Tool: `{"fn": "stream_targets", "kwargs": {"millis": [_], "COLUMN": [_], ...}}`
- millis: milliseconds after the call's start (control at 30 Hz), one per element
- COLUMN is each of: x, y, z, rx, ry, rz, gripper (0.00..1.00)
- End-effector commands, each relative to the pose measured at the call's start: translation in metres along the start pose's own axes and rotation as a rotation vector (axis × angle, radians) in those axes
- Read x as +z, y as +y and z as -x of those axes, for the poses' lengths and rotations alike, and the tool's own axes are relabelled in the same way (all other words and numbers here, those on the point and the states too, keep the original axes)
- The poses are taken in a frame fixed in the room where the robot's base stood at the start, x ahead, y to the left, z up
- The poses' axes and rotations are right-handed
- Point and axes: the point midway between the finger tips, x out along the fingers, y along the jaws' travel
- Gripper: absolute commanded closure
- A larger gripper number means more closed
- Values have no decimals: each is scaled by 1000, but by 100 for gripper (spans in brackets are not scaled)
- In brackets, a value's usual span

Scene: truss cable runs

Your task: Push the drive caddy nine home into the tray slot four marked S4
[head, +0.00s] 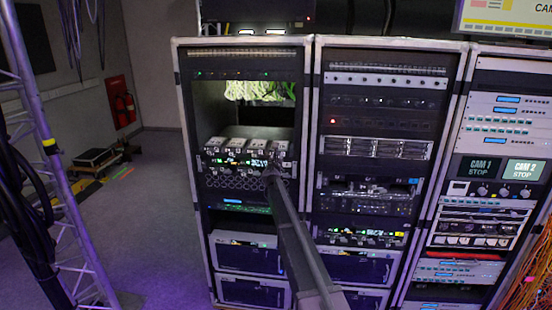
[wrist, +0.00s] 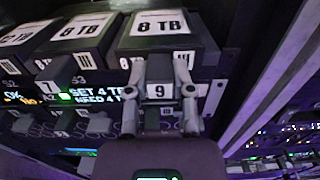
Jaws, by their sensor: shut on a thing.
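Drive caddy nine shows its white label with a 9 (wrist: 160,91) between my gripper's fingers. My gripper (wrist: 160,80) is shut on the front of this caddy, one finger on each side. A drive marked 8 TB (wrist: 160,25) lies just behind the label, rightmost in the row and in line with the gripper. The S4 mark is not readable; the gripper and caddy cover that part of the tray front. How deep the caddy sits cannot be told. In the head view my gripper (head: 271,173) is at the right end of the drive tray (head: 212,163).
Other 8 TB drives (wrist: 82,30) sit to the left in the tray. A lit display (wrist: 95,95) reads partly "SET 4 T". The rack's upright (head: 304,120) stands close on the right.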

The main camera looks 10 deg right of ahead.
Motion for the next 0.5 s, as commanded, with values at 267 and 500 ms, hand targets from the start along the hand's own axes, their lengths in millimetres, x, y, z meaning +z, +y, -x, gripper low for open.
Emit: {"fn": "stream_targets", "kwargs": {"millis": [267,500], "x": [0,0], "y": [0,0], "z": [-1,-6], "rx": [0,-1], "ry": [0,0], "rz": [1,1], "gripper": [100,100]}}
